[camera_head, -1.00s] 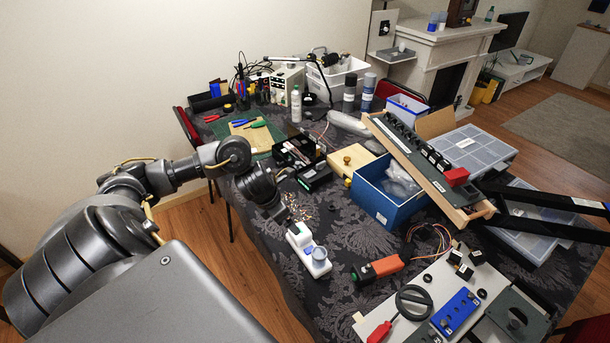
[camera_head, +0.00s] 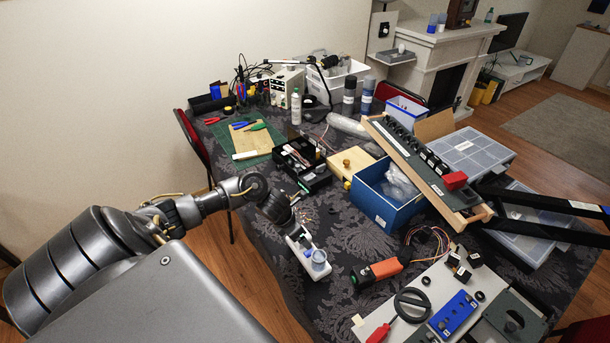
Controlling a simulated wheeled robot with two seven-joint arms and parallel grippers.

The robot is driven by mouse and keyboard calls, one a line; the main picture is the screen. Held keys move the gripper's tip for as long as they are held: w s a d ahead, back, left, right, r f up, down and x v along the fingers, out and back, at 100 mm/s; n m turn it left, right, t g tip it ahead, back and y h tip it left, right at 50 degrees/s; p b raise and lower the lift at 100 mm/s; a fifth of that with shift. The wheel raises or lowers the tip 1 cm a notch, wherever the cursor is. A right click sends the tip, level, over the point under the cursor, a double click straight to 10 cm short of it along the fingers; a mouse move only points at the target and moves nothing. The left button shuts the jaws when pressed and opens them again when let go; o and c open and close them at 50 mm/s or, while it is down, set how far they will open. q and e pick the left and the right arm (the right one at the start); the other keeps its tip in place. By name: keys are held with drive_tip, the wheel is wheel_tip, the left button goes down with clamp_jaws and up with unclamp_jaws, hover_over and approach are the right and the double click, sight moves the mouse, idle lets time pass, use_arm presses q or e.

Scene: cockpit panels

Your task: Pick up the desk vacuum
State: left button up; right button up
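The small white device with a clear blue-grey cup, which I take to be the desk vacuum (camera_head: 306,250), lies on the dark patterned tablecloth near the left edge of the table. My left gripper (camera_head: 291,219) is pointed down at the far end of the white device, over or against it. The gripper's dark body hides that end and most of the fingers, so I cannot tell whether they are open or touch it. My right gripper does not show.
An orange-and-black tool (camera_head: 378,271) lies right of the vacuum. A blue box (camera_head: 385,205) and an open black case (camera_head: 302,172) stand behind it. A grey panel (camera_head: 420,300) with a red screwdriver is at the front. Two long black bars (camera_head: 540,216) lie at the right.

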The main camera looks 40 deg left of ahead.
use_arm(q)
drive_tip(key=shift+w+f, duration=0.15)
drive_tip(key=shift+f, duration=0.25)
drive_tip(key=shift+r, duration=0.1)
drive_tip(key=c, duration=1.7)
drive_tip(key=shift+o, duration=0.2)
